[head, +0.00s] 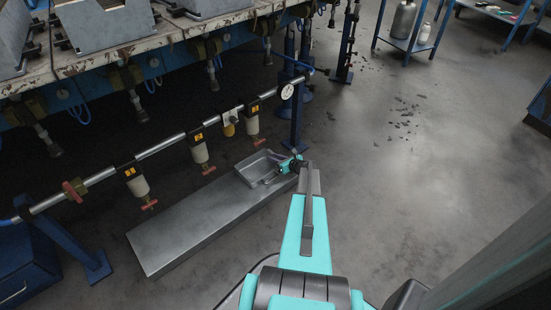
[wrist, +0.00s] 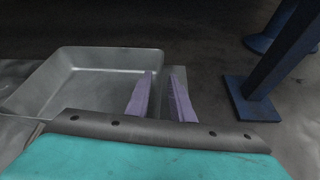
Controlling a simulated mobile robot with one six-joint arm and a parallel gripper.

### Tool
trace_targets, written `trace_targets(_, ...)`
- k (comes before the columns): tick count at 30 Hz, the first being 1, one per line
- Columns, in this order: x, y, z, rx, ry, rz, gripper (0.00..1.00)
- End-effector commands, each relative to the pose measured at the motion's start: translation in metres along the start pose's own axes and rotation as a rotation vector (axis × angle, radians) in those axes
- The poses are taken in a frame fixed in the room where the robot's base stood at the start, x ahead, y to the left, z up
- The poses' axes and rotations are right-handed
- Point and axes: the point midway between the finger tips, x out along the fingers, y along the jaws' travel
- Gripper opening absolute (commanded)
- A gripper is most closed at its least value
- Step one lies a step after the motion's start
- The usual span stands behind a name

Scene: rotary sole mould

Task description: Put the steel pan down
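The steel pan (head: 258,172) is a shallow, rectangular grey tray with raised walls. It sits level at the far right end of the long grey steel slab (head: 185,220) and appears to rest on it. My gripper (head: 293,164) is at the pan's right side. In the wrist view, the pan (wrist: 85,85) fills the left. The two purple fingers of my gripper (wrist: 160,92) point forward at its right wall, with a visible gap between them. The left finger is at the pan's edge, the right one outside it. Finger contact with the wall is hard to see.
A pipe (head: 160,146) with hanging valves runs along the left of the slab. A blue post (head: 297,125) stands just beyond the pan; its foot (wrist: 252,100) shows in the wrist view. A worn workbench (head: 130,40) is at upper left. The floor right of my arm is mostly clear.

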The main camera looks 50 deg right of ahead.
Motion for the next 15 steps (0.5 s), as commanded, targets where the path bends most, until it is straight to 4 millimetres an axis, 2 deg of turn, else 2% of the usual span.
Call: trace_targets(15, -0.078, 0.001, 0.002, 0.001, 0.000, -0.001, 0.21)
